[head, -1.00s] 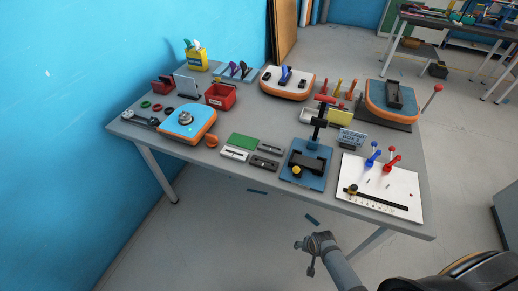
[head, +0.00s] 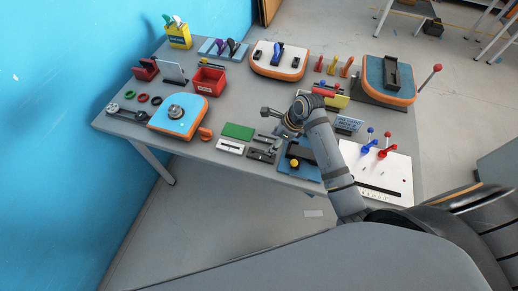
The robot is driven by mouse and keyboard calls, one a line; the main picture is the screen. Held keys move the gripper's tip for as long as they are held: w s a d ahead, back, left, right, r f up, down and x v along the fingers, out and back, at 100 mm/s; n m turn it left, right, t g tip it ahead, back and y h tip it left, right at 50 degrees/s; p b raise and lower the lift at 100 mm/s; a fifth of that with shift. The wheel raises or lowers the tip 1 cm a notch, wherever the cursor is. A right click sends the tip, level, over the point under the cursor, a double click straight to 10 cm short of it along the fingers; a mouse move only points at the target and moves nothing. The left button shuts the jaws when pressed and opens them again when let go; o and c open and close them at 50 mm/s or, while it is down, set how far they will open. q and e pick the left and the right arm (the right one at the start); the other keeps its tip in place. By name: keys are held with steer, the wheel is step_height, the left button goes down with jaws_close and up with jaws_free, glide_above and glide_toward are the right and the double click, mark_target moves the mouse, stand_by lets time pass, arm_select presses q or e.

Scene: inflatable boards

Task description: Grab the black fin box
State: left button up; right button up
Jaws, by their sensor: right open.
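The black fin box (head: 261,156) is a small, dark slotted bar lying flat near the table's front edge. A white fin box (head: 230,147) lies to its left, and a grey fin box (head: 266,138) lies just behind it. My right gripper (head: 273,128) is open, with its fingers spread above the fin boxes, partly over the grey one. It appears empty and apart from the black fin box. My left gripper is out of view.
A green pad (head: 238,131) lies behind the white fin box. A blue press fixture (head: 303,170) stands to the right, partly hidden by my right arm. A blue and orange board piece (head: 190,119) lies to the left, and a red bin (head: 209,79) stands behind.

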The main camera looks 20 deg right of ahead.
glide_toward(261, 155)
steer(key=shift+x, duration=1.15)
steer(key=shift+w+a+f+p, duration=0.2)
steer(key=shift+f+p, duration=0.1)
steer(key=shift+p, duration=0.1)
steer(key=x, duration=0.2)
steer(key=p+x, duration=0.1)
steer(key=shift+s+f, duration=0.1)
steer(key=shift+f, duration=0.35)
steer(key=shift+a+f, duration=0.2)
steer(key=shift+f, duration=0.25)
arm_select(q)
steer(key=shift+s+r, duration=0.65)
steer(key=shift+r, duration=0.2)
arm_select(e)
steer(key=c, duration=1.3)
